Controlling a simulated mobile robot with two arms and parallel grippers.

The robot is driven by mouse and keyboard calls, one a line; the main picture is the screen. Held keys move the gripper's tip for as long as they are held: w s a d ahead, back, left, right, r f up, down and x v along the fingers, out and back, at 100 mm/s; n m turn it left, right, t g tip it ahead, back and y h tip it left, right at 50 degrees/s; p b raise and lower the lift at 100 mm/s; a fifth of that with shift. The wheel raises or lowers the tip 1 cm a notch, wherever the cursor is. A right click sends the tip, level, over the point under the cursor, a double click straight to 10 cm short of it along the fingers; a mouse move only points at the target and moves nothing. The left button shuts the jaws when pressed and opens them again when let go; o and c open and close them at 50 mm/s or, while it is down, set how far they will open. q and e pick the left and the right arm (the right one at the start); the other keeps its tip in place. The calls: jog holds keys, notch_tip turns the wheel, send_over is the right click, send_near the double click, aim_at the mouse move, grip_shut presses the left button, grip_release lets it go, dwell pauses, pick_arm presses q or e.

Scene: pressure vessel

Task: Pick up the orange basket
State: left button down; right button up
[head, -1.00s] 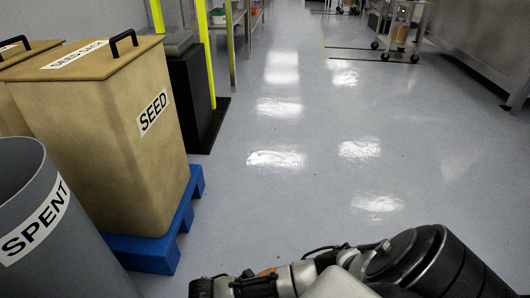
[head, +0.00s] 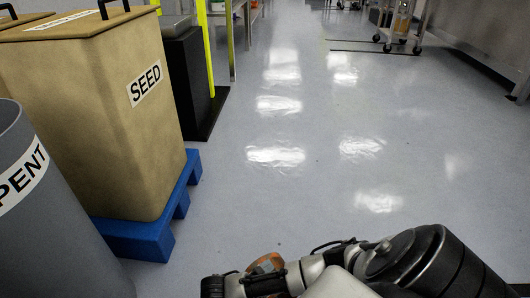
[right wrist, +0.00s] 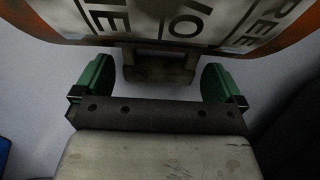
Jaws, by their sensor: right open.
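My right gripper (right wrist: 160,82) is open, its two green fingers apart, in the right wrist view. Just beyond the fingertips, across the top, is an orange surface (right wrist: 294,38) with a white label in large black letters. Only part of it shows, and I cannot tell whether it is the orange basket. A dull grey-brown block (right wrist: 160,68) shows between the fingers, not clearly gripped. In the head view my right arm lies along the bottom edge, and a small orange-brown patch (head: 266,263) shows beside it. No whole orange basket is in view. My left gripper is not in view.
A tan SEED bin (head: 140,150) stands on a blue pallet (head: 150,237) at left. A grey SPENT bin (head: 50,235) is in front of it. A wheeled cart (head: 405,35) stands far right. The shiny floor (head: 320,190) in the middle is clear.

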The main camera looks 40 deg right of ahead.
jog(key=shift+d+f, duration=0.1)
jog(key=shift+f, duration=0.3)
jog(key=shift+r, duration=0.1)
jog(key=c, duration=1)
jog(key=shift+r, duration=0.1)
